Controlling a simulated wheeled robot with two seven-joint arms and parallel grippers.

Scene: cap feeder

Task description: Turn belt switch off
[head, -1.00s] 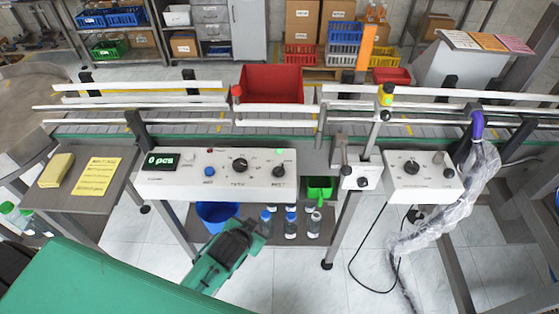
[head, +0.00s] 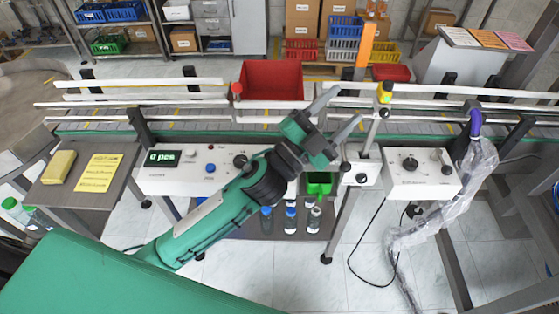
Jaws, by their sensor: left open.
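My left gripper (head: 348,103) is open and empty, with its two grey fingers apart over the belt's front rail. My left arm covers the right part of the long white control box (head: 180,182), whose display (head: 163,157) reads "0 pcs". A blue button (head: 210,168) and a black knob (head: 240,161) show on it. Further right is another white box (head: 420,180) with a black knob (head: 410,163). I cannot read which control is the belt switch. My right gripper is out of view.
The conveyor (head: 190,118) runs across behind the boxes, with a red bin (head: 272,80) beyond its front rail. A plastic-wrapped hose (head: 440,215) hangs at the right. Bottles (head: 290,220) stand below.

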